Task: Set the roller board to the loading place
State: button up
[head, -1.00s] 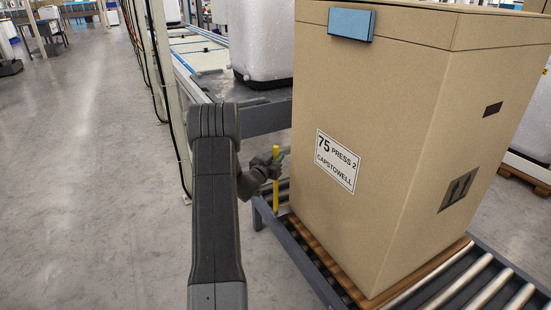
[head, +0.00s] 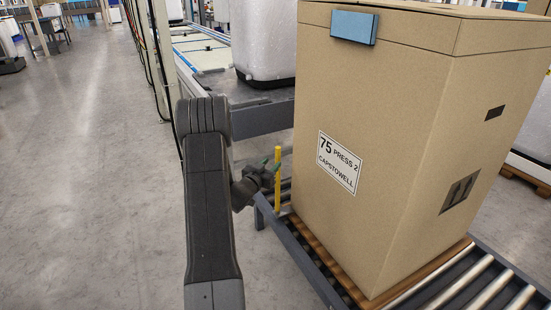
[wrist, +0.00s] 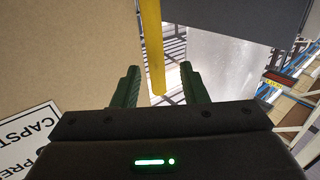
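The roller board (head: 492,288) is a bed of metal rollers in a grey frame, at the lower right of the head view. A yellow upright bar (head: 277,180) stands at its far left corner. My gripper (head: 271,165) is beside this bar, with its green fingers partly hidden. In the wrist view, my gripper (wrist: 160,84) is open, and the yellow bar (wrist: 152,45) shows in the gap between the two fingers, apart from both. Whether it lies between the fingertips or beyond them I cannot tell. No marked loading place is identifiable.
A tall cardboard box (head: 400,150) labelled "75 PRESS 2 CAPSTOWELL" stands on a wooden pallet (head: 330,262) on the rollers, close to my gripper. A grey-topped line (head: 258,112) carrying a white container (head: 264,45) lies behind. The floor at left (head: 85,190) is clear.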

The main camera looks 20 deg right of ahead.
aim_at(276, 160)
jog(key=p+v, duration=0.1)
jog(key=v, duration=0.7)
jog(key=b+x, duration=0.2)
jog(key=x, duration=1.1)
jog(key=shift+w+d+b, duration=0.2)
jog(key=shift+d+b, duration=0.15)
jog(key=shift+s, duration=0.25)
